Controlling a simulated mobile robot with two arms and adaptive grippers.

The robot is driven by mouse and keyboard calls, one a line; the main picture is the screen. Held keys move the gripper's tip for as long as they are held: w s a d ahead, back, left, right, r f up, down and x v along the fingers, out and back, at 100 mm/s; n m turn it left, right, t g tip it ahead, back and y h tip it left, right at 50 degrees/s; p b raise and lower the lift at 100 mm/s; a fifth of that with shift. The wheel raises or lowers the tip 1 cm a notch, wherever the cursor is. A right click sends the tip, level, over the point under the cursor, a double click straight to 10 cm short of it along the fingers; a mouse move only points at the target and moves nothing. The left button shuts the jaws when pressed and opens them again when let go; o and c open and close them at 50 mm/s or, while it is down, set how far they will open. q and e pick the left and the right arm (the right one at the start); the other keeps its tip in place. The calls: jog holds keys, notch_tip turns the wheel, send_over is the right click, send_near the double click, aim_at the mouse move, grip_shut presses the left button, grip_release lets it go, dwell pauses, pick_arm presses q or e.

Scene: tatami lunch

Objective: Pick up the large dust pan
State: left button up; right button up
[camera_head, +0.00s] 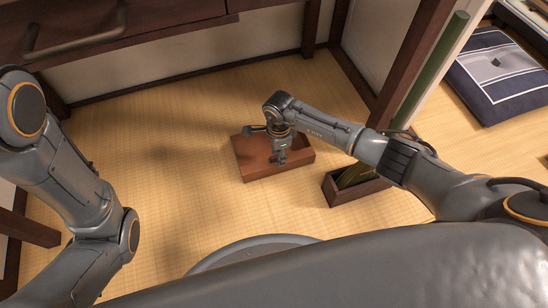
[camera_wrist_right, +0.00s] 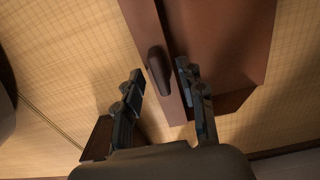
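The large dust pan (camera_head: 298,157) is a reddish-brown, shallow tray lying on the tatami floor in the middle of the head view. In the right wrist view the dust pan (camera_wrist_right: 225,50) fills the upper right, with a short dark handle (camera_wrist_right: 158,72) on its near edge. My right gripper (camera_head: 279,158) is over the pan in the head view and hides part of it. In the wrist view my right gripper (camera_wrist_right: 160,88) is open, its fingers on either side of the handle's line; I cannot tell whether they touch it. My left arm shows, but its gripper does not.
A small dark wooden box (camera_head: 342,198) with green and brown contents stands right of the pan, under my right arm. Dark wooden posts (camera_head: 410,65) and a cabinet (camera_head: 120,25) stand behind. A blue-and-white cushion (camera_head: 500,85) lies at right. Floor left of the pan is clear.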

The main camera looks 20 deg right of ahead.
jog(key=shift+c, duration=0.4)
grip_shut()
jog(key=shift+r, duration=0.2)
